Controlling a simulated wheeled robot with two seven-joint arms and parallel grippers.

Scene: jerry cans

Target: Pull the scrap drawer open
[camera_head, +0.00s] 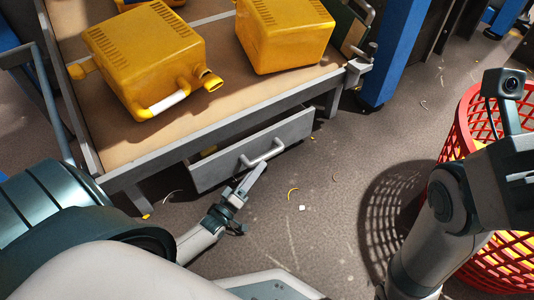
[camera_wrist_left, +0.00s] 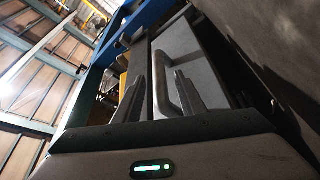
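The scrap drawer (camera_head: 250,150) is a grey box front under the workbench. It stands a little out from the bench, with a sliver of yellow inside showing at its left. Its curved metal handle (camera_head: 262,154) is on the front face, and the handle also shows in the left wrist view (camera_wrist_left: 175,88). My left gripper (camera_head: 258,172) is at the handle. In the left wrist view its dark fingers (camera_wrist_left: 160,92) stand apart, with the handle bar between them and a gap visible. My right arm is at the right; its fingers are not visible.
A red mesh basket (camera_head: 465,125) stands on the floor at right, beside my right arm. A blue post (camera_head: 392,50) rises behind the bench. Floor in front of the drawer has small scraps.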

